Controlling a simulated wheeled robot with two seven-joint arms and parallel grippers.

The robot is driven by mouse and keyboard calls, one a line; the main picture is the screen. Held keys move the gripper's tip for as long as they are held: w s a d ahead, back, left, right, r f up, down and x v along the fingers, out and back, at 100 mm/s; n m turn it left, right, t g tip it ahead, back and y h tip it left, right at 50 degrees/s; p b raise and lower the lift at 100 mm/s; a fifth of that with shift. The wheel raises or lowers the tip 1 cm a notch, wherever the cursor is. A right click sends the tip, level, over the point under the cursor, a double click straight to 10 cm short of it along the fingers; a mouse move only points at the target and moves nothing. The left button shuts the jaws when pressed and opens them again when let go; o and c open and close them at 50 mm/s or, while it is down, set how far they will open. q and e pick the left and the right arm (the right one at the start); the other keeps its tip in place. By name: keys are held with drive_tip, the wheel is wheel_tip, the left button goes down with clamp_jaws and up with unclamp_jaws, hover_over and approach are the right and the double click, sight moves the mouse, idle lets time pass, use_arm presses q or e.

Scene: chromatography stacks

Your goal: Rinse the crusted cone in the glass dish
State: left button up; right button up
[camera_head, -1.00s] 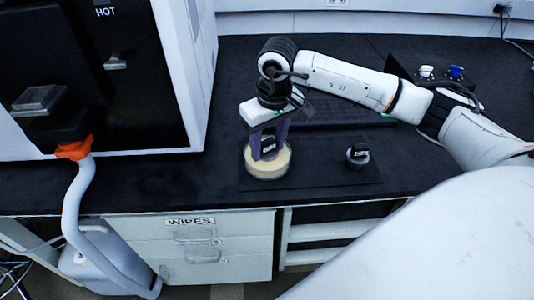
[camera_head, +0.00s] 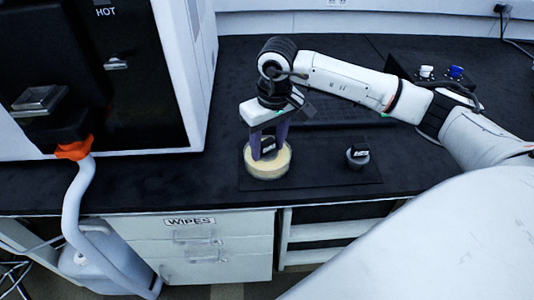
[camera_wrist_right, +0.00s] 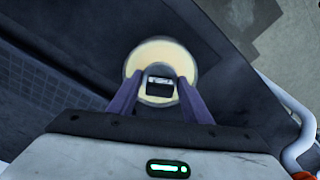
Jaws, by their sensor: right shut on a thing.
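The glass dish (camera_head: 268,173) stands on the dark mat on the bench and shows a pale yellowish inside. It also shows in the right wrist view (camera_wrist_right: 161,47). My right gripper (camera_head: 268,152) points down into the dish. Its purple fingers are shut on a small dark cone (camera_head: 268,145) with a light label, which shows between the fingertips in the right wrist view (camera_wrist_right: 160,86). The cone is in or just above the dish; its lower part is hidden, so I cannot tell if it touches the bottom. A similar dark piece (camera_head: 357,156) stands to the right on the mat. My left gripper is not in view.
A black instrument marked HOT (camera_head: 130,75) stands at the left. A dark rack (camera_head: 335,112) lies behind the dish. A black box with a white and a blue knob (camera_head: 440,75) is at the back right. The bench's front edge is close to the dish.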

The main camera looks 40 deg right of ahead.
sight(268, 142)
drive_tip(key=shift+r+p, duration=2.9)
drive_tip(key=shift+r, duration=2.15)
